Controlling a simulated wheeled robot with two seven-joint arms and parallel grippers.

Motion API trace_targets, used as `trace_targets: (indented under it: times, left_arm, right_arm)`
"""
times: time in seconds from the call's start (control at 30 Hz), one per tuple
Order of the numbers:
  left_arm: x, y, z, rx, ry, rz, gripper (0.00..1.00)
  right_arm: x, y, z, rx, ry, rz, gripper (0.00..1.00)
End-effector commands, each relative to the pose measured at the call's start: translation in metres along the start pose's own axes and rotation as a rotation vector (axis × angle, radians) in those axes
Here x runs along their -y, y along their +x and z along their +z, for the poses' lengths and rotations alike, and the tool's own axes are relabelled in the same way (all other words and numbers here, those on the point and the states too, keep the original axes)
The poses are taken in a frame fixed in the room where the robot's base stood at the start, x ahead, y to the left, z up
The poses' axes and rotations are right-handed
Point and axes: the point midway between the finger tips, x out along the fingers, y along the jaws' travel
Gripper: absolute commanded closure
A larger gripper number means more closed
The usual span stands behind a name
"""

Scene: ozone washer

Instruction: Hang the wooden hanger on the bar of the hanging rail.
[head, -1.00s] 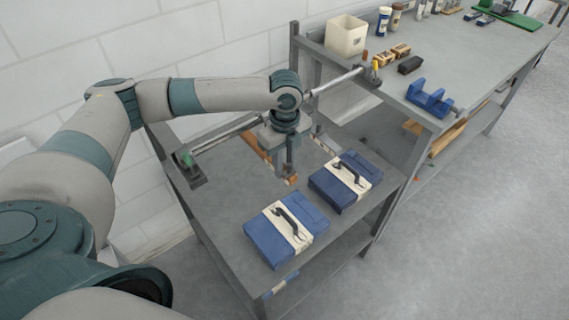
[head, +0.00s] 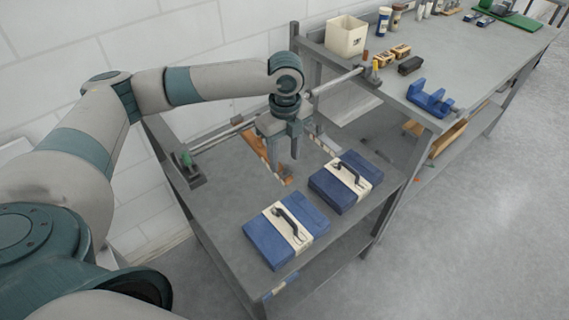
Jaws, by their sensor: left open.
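The hanging rail's bar (head: 334,83) runs from a dark bracket at the left to one at the upper right, above a grey table. The wooden hanger (head: 279,174) shows as a brown bar below and behind my left gripper, slanting down to the right. Its hook is hidden by the gripper, so I cannot tell whether it is on the bar or whether the hanger touches the table. My left gripper (head: 282,154) points down, in front of the middle of the bar, with its fingers apart and open. My right gripper is not in view.
Two blue cases with black handles, a near one (head: 268,243) and a far one (head: 329,190), lie on the grey table (head: 225,205). A workbench at the right holds a cream bin (head: 346,36) and a blue holder (head: 430,98). A white wall stands behind.

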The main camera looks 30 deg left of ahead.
Motion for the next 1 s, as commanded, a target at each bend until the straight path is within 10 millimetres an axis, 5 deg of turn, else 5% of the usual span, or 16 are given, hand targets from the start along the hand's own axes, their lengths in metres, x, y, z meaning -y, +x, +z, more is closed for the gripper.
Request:
trace_targets:
  times: [0.6,1.0]
  left_arm:
    - [0.001,-0.117,0.000,0.001,0.001,-0.002,0.55]
    - [0.000,-0.137,0.000,0.000,0.001,0.000,0.55]
  right_arm:
    - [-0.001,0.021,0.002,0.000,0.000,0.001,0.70]
    - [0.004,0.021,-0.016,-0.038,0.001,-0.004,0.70]
